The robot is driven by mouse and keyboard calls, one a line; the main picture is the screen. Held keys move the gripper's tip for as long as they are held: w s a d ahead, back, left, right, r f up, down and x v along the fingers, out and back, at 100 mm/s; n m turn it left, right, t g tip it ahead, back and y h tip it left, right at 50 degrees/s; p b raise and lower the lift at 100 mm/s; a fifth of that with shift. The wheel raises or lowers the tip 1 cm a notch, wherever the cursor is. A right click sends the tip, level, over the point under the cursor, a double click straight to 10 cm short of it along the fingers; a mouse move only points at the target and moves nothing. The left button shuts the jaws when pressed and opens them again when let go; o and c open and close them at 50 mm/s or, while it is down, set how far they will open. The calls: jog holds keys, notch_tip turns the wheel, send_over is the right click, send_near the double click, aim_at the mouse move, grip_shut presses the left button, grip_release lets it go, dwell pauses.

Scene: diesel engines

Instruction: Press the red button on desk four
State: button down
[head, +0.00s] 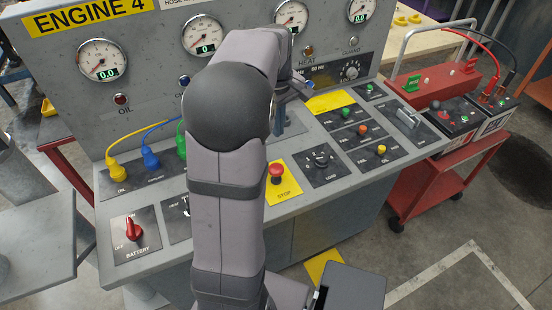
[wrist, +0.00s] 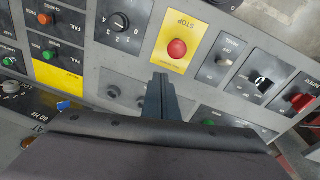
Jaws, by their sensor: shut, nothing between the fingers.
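Desk four is the grey control desk (head: 330,195) under the panel marked ENGINE 4 (head: 88,14). A red mushroom button (head: 276,170) stands on a yellow STOP plate on the desk top, just right of my arm. In the wrist view the red button (wrist: 177,48) is fully visible, a little beyond my fingertips. My gripper (wrist: 160,78) is shut and empty, its tips short of the STOP plate and apart from the button in the picture. In the head view my arm hides the gripper.
A rotary selector (head: 321,156) sits right of the button. A red battery switch (head: 132,228) and yellow, blue and green plugs (head: 150,159) are to the left. Small coloured buttons (head: 363,130) are further right. A red trolley with batteries (head: 430,178) stands at the desk's right end.

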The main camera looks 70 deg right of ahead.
aim_at(276, 167)
jog(key=shift+s+a+r+n+y, duration=0.1)
jog(key=shift+a+r+n+y, duration=0.35)
jog(key=shift+n, duration=2.15)
jog(key=shift+s+a+r+n+y, duration=0.1)
jog(key=shift+a+r+n, duration=0.65)
jog(key=shift+n, duration=1.85)
jog(key=shift+s+a+r+n+y, duration=0.2)
jog(key=shift+r+n, duration=0.75)
jog(key=shift+n, duration=1.65)
jog(key=shift+w, duration=0.1)
notch_tip(276, 167, down, 14)
jog(key=p, duration=0.3)
jog(key=shift+r+p, duration=0.1)
jog(key=shift+p, duration=0.3)
jog(key=shift+f, duration=0.2)
